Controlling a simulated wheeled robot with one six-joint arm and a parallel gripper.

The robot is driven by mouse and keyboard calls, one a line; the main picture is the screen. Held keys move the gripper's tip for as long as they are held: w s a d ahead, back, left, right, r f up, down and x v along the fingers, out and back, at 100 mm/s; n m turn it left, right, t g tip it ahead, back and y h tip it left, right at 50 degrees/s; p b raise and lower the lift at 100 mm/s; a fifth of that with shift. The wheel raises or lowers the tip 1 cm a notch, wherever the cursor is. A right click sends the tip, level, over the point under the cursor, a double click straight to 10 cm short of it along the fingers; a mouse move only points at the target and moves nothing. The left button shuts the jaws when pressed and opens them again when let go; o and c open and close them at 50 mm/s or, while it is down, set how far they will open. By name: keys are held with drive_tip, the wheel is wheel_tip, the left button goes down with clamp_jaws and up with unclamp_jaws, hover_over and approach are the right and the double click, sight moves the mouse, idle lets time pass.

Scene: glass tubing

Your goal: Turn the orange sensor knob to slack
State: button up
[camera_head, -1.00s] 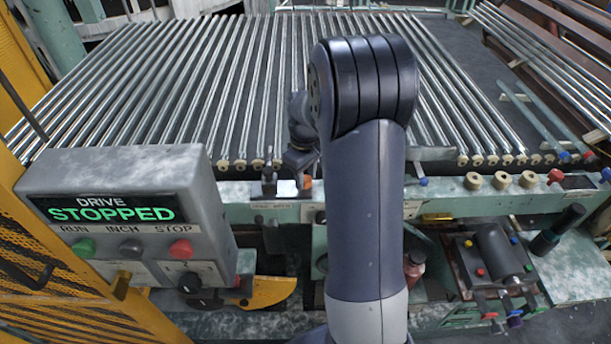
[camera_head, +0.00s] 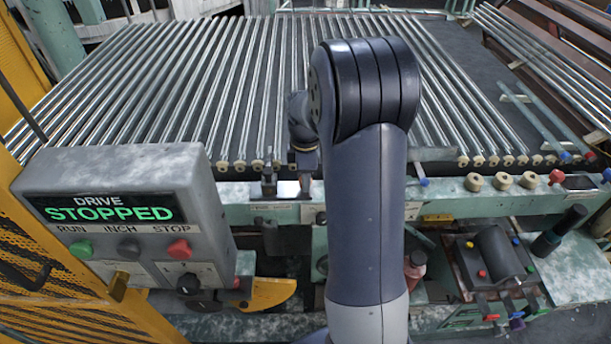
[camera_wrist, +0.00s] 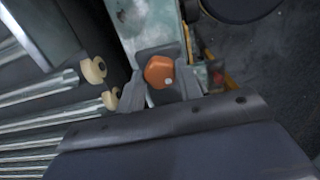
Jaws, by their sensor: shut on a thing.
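The orange sensor knob (camera_wrist: 158,72) shows in the wrist view, with a small white mark on its lower right side. My gripper (camera_wrist: 162,84) is shut on it, with one finger on each side of the knob. In the head view my gripper (camera_head: 305,182) is at the front rail, mostly seen from behind and partly hidden by my own arm. The knob itself cannot be made out in the head view now. The label beside it is too small to read.
Glass tubes (camera_head: 190,85) lie in rows behind the rail (camera_head: 450,210). Cream rollers (camera_wrist: 93,70) sit close to my gripper in the wrist view. A grey control box (camera_head: 120,180) at left reads DRIVE STOPPED. A black tool tray (camera_head: 490,265) stands at right.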

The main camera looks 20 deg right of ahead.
drive_tip(key=shift+n, duration=0.3)
drive_tip(key=o, duration=1)
wheel_tip(320, 180, up, 11)
drive_tip(key=shift+b, duration=0.35)
drive_tip(key=shift+f, duration=0.2)
wheel_tip(320, 180, down, 11)
drive_tip(key=shift+r+p, duration=0.15)
drive_tip(key=shift+p, duration=0.2)
drive_tip(key=shift+r, duration=0.2)
